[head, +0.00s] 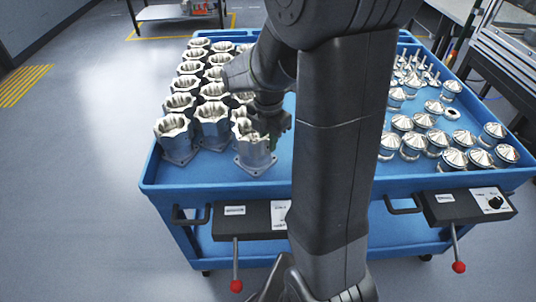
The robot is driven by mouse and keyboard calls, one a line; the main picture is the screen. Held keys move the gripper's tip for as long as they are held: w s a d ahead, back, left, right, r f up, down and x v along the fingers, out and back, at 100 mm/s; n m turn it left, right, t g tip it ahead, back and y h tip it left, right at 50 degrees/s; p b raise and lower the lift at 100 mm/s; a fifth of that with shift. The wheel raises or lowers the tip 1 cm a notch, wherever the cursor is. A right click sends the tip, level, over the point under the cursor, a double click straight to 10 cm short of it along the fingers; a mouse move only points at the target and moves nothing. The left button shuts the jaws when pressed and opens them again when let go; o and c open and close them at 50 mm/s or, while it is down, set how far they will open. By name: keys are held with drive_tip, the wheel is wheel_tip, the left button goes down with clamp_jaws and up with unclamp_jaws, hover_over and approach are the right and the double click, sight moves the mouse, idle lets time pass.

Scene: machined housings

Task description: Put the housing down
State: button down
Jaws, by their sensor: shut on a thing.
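My gripper (268,129) is at the near end of the housing group, shut on a silver machined housing (254,155). This housing has a lobed open top and a square base flange, and it looks upright. It is at the front right of the other housings, over the blue cart top (225,180). I cannot tell whether its base touches the cart surface. The fingers partly cover its upper right rim. Several similar housings (212,122) stand in rows to its left and behind it.
Several shiny cone-topped parts (413,144) stand on the cart's right side. My arm hides the middle of the cart. A raised blue rim runs along the front edge. Control boxes with red-knobbed levers (236,286) hang below it. Bare blue surface lies just right of the housing.

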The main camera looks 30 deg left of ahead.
sight(269, 165)
drive_tip(key=shift+f, duration=3.1)
drive_tip(key=shift+f+b, duration=0.2)
drive_tip(key=shift+b, duration=0.1)
drive_tip(key=c, duration=1.3)
unclamp_jaws()
drive_tip(key=shift+c, duration=0.2)
wheel_tip(269, 165, up, 12)
drive_tip(key=shift+r+p, duration=0.2)
drive_tip(key=shift+p, duration=0.25)
